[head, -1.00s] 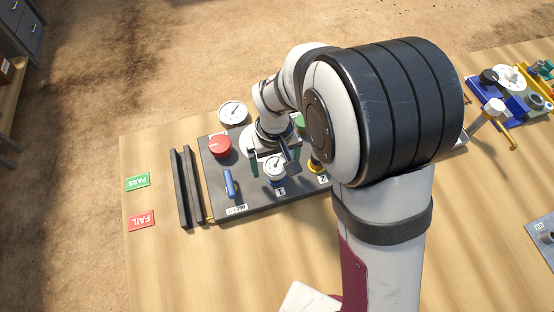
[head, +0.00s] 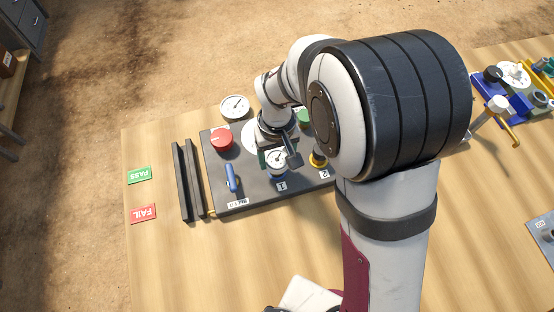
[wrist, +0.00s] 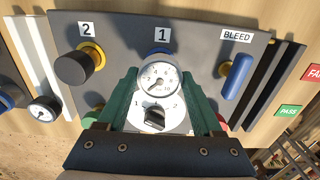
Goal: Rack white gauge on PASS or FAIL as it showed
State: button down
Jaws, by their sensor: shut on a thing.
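The white gauge (head: 277,156) stands at port 1 of the dark panel (head: 258,190). In the wrist view, its dial (wrist: 159,78) faces the camera; the thin needle is too small to read surely. My gripper (head: 277,160) is shut on the gauge, with green fingers on either side of it in the wrist view (wrist: 158,88). Whether the gauge is still seated in port 1 is hard to tell. The green PASS label (head: 139,175) and red FAIL label (head: 143,213) lie at the table's left, beside dark rack rails (head: 187,180).
The panel carries a blue BLEED handle (head: 231,178), a red knob (head: 221,139), a yellow-ringed port 2 (head: 318,160) and a selector (wrist: 154,116). Another gauge (head: 235,107) lies behind the panel. The table front left is clear. My arm hides the panel's right side.

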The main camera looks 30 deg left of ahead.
aim_at(277, 160)
jog(key=shift+r, duration=0.25)
jog(key=shift+r, duration=2.9)
jog(key=c, duration=0.5)
grip_release()
jog(key=shift+c, duration=0.2)
grip_shut()
